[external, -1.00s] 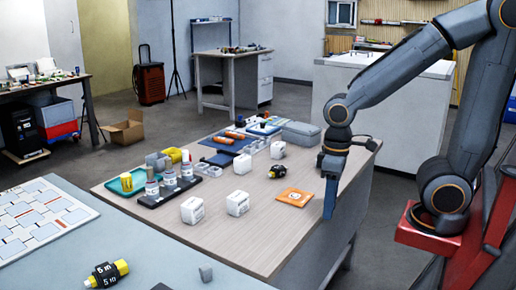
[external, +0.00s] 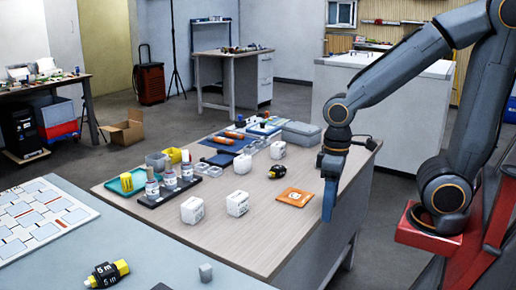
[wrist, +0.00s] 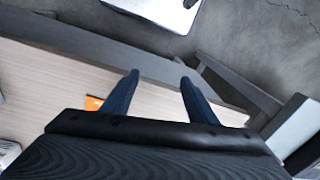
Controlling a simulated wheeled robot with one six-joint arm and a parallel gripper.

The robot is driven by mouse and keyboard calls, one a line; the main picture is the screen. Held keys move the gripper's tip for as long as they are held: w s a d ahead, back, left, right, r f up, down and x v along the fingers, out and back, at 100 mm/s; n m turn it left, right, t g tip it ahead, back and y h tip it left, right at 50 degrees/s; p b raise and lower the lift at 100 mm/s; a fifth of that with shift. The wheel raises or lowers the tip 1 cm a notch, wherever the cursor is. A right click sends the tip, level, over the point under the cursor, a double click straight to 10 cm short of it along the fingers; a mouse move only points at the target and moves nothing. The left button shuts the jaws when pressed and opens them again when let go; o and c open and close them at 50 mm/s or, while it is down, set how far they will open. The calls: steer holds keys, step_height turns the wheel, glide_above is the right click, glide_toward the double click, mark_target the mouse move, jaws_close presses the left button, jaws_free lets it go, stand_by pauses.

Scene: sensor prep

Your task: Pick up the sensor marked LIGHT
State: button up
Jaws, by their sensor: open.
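Several white cube-like sensors stand on the wooden table. One white sensor (external: 190,210) is at the front, another white sensor (external: 237,203) is to its right, a third white sensor (external: 242,164) is behind them, and one more white sensor (external: 278,150) is farther back. Their markings are too small to read, so I cannot tell which is LIGHT. My gripper (external: 328,212) points down at the table's right edge, to the right of all the sensors and apart from them. In the wrist view my gripper (wrist: 160,85) has its two fingers apart with nothing between them.
An orange square (external: 295,197) lies just left of my gripper. A dark rack with bottles (external: 156,199), a teal tray (external: 122,184) and a grey box (external: 300,133) occupy the left and back. The table's front right is bare.

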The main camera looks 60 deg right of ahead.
steer(key=w+a+r+n+y+p, duration=0.1)
steer(key=w+a+r+n+p, duration=0.35)
steer(key=w, duration=0.35)
steer(key=n+y+p, duration=0.3)
steer(key=n+p, duration=1)
glide_above(193, 201)
steer(key=d, duration=0.2)
steer(key=shift+r+m+g, duration=0.1)
steer(key=shift+m+g, duration=0.15)
steer(key=shift+g, duration=0.05)
steer(key=shift+p+x, duration=0.9)
steer(key=shift+x, duration=2.9)
steer(key=shift+w+d, duration=0.15)
steer(key=c, duration=1.2)
steer(key=shift+o, duration=0.2)
steer(key=shift+r, duration=0.1)
